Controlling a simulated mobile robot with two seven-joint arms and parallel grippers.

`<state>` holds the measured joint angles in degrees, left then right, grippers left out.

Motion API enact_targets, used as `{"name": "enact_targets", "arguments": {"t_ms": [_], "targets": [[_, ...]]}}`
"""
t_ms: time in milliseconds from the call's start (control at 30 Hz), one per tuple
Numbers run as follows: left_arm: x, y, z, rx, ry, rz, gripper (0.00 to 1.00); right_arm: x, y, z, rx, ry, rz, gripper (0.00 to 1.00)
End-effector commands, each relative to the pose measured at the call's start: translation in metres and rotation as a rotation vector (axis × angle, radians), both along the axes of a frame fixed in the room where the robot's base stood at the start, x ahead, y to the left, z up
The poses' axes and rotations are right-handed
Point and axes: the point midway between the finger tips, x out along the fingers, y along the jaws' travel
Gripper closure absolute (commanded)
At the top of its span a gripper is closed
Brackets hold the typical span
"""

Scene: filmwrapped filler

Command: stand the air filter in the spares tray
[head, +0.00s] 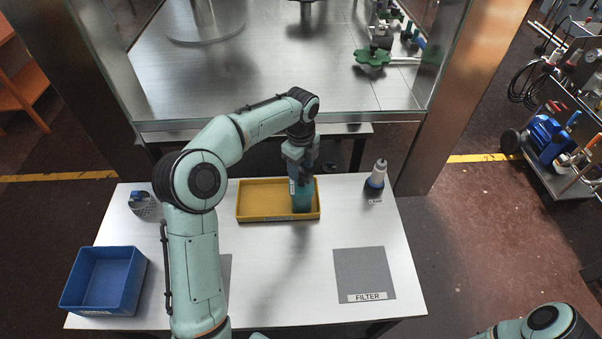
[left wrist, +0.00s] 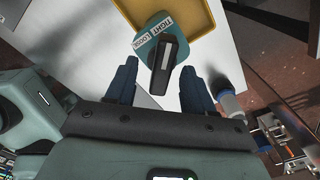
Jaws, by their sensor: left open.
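A teal block-like item (head: 302,197), which I take to be the air filter, stands upright at the right end of the yellow tray (head: 250,215). In the left wrist view the teal item (left wrist: 147,38) shows a white label reading TIGHT and LOOSE and a raised black handle. My left gripper (head: 299,166) is directly above it, pointing down. Its open fingers (left wrist: 158,68) lie to either side of the black handle; I cannot tell whether they touch it. The tray's front label is too small to read. My right gripper is out of view.
A grey mat labelled FILTER (head: 362,270) lies bare at the front right. A white-and-dark bottle (head: 376,176) stands right of the tray. A blue bin (head: 103,278) sits at the left, a blue-grey mesh item (head: 146,207) behind it. A metal-framed enclosure (head: 280,125) borders the back.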

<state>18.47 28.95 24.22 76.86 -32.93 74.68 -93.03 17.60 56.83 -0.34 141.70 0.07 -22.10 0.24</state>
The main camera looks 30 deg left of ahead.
Motion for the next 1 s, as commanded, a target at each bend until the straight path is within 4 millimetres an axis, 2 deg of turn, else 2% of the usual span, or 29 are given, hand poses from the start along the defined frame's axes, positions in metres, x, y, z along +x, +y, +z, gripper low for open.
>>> {"name": "enact_targets", "arguments": {"t_ms": [33, 200, 400, 1000], "targets": [[0.003, 0.000, 0.017, 0.001, -0.008, 0.000, 0.47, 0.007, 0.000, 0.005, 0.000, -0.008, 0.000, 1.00], [0.003, 0.000, 0.051, 0.000, -0.007, -0.001, 0.47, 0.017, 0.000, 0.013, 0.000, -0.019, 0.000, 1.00], [0.001, 0.000, 0.072, 0.001, -0.002, -0.001, 0.47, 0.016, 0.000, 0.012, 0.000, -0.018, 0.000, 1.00], [0.000, 0.000, 0.076, 0.000, 0.000, -0.001, 0.47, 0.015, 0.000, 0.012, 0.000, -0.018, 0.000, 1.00]]}}
